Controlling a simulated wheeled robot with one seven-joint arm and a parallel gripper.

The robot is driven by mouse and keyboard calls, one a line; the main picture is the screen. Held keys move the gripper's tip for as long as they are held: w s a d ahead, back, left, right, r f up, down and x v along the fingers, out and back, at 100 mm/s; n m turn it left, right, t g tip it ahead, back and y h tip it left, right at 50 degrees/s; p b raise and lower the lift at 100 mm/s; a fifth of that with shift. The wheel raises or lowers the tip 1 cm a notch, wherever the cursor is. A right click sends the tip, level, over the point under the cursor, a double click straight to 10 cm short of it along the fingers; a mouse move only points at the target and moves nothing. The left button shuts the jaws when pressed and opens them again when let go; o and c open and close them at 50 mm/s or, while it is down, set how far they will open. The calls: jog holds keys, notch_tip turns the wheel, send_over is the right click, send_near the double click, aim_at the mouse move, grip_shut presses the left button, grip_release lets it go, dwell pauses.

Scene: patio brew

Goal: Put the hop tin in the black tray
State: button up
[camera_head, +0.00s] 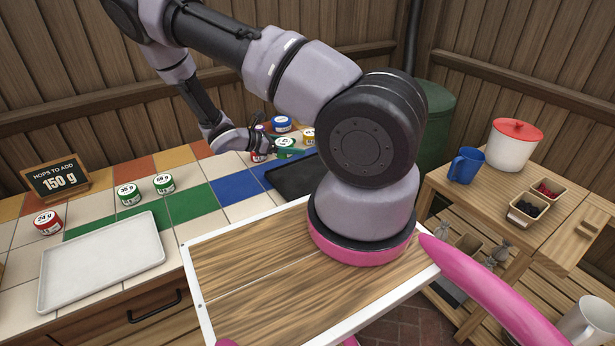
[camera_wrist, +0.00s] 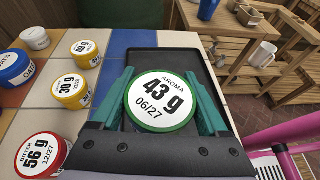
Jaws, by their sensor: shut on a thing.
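A green hop tin (camera_wrist: 160,100) with a white lid label reading "AROMA 43 g 06/27" is between the teal fingers of my gripper (camera_wrist: 160,82), which is shut on it. In the head view my gripper (camera_head: 272,146) holds the green tin (camera_head: 285,142) at the back of the counter. The black tray (camera_wrist: 118,44) lies beneath and beyond the tin in the wrist view. In the head view the black tray (camera_head: 290,178) is partly hidden behind my arm. I cannot tell whether the tin touches the tray floor.
Left of the tray in the wrist view stand a red tin (camera_wrist: 40,155), yellow tins (camera_wrist: 75,90) and a blue tin (camera_wrist: 12,68). A pale tray (camera_head: 105,260), green tins (camera_head: 129,194) and a "HOPS TO ADD 150 g" sign (camera_head: 55,178) are on the counter's left side.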

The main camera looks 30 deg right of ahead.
aim_at(293, 176)
notch_tip(293, 176, down, 10)
jog(key=shift+w+r, duration=0.1)
jog(key=shift+r, duration=0.1)
dwell(0.3)
jog(key=o, duration=1.3)
jog(key=shift+f, duration=0.15)
jog(key=shift+c, duration=0.2)
jog(key=v, duration=1.2)
